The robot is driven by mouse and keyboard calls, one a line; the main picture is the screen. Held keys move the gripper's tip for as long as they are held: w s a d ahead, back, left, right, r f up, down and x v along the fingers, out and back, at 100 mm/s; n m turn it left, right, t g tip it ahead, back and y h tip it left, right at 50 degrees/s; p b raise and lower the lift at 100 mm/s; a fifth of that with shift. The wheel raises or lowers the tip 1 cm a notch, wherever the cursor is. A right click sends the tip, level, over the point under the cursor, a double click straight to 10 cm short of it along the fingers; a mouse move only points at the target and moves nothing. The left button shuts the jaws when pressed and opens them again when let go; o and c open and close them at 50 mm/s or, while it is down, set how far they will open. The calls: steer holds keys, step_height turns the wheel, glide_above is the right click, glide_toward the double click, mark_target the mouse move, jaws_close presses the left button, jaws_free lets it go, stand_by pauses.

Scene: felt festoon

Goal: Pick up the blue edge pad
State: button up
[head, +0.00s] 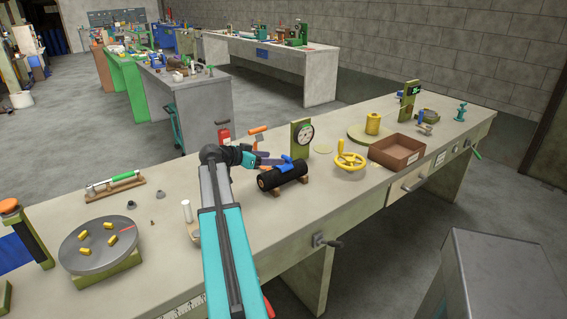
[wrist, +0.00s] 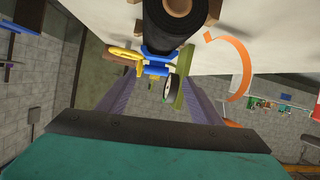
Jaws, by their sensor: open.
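The blue edge pad (head: 286,161) sits on top of a black roll (head: 283,177), which lies on wooden cradle blocks on the workbench. I cannot tell whether a finger touches the pad.
A dial gauge (head: 303,134) stands just behind the roll. A yellow handwheel (head: 349,158) and a brown tray (head: 397,151) are to the right. The bench front, left of the roll, is fairly clear.

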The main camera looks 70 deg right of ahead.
mark_target(285, 158)
steer(key=shift+s+d+f, duration=0.15)
steer(key=shift+s+d, duration=0.05)
steer(key=shift+d, duration=0.15)
steer(key=p+x, duration=0.1)
steer(key=x, duration=0.1)
steer(key=p+x, duration=0.1)
steer(key=x, duration=0.1)
steer(key=shift+s+a, duration=0.1)
steer(key=shift+s, duration=0.2)
steer(key=shift+s+d+f, duration=0.15)
steer(key=shift+s+d, duration=0.1)
steer(key=shift+d, duration=0.2)
steer(key=shift+c, duration=0.4)
steer(key=c, duration=1.1)
